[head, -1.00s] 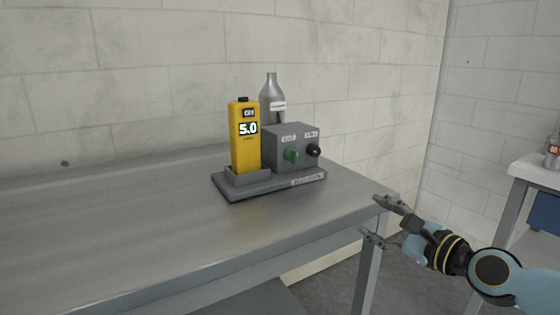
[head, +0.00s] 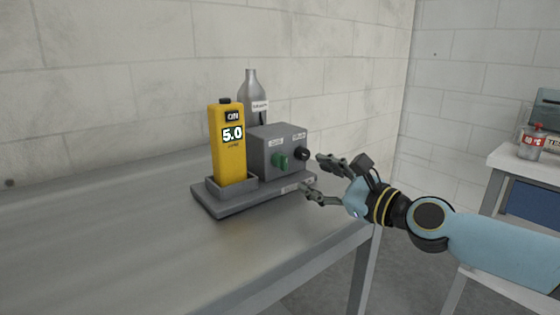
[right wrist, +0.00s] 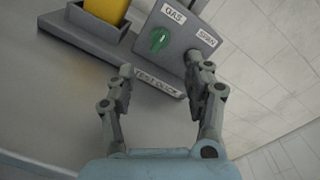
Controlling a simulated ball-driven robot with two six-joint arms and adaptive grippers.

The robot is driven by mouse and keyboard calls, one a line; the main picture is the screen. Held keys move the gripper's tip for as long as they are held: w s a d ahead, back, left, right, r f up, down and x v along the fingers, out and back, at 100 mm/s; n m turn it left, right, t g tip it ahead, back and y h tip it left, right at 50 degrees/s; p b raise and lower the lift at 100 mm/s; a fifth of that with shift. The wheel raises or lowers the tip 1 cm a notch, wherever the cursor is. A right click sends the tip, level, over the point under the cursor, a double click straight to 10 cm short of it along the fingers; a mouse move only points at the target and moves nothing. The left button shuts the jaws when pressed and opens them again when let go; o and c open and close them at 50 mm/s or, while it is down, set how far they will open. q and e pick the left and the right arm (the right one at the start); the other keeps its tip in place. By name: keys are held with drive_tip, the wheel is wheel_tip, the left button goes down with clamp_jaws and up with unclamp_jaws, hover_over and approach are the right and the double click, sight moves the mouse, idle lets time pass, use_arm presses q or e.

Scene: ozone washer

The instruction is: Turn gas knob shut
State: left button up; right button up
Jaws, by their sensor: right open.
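The green gas knob (head: 280,160) is on the front of a grey box (head: 262,148), under a white label. In the right wrist view the green knob (right wrist: 159,40) sits below the label GAS, its grip ridge a little tilted. A black knob (head: 302,154) is to its right under a second label; in the wrist view my right finger mostly hides it. My right gripper (head: 311,172) is open and empty, in front of the box at its right side. In the wrist view the gripper (right wrist: 160,63) has its fingertips on either side of the green knob's line, apart from that knob.
A yellow meter (head: 230,150) reading 5.0 stands in a holder left of the box. A grey bottle (head: 250,90) stands behind. The table's left part is clear. A side table with a bottle (head: 531,145) is at right.

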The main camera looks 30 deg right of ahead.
sight(287, 164)
drive_tip(key=w, duration=0.5)
drive_tip(key=shift+w+a+r, duration=0.1)
drive_tip(key=shift+w+a, duration=0.1)
drive_tip(key=shift+a, duration=0.2)
drive_tip(key=w, duration=0.3)
drive_tip(key=shift+w+a, duration=0.15)
drive_tip(key=shift+a, duration=0.05)
drive_tip(key=shift+w, duration=0.35)
clamp_jaws()
use_arm(q)
drive_tip(key=shift+s+r, duration=0.1)
drive_tip(key=shift+s, duration=0.6)
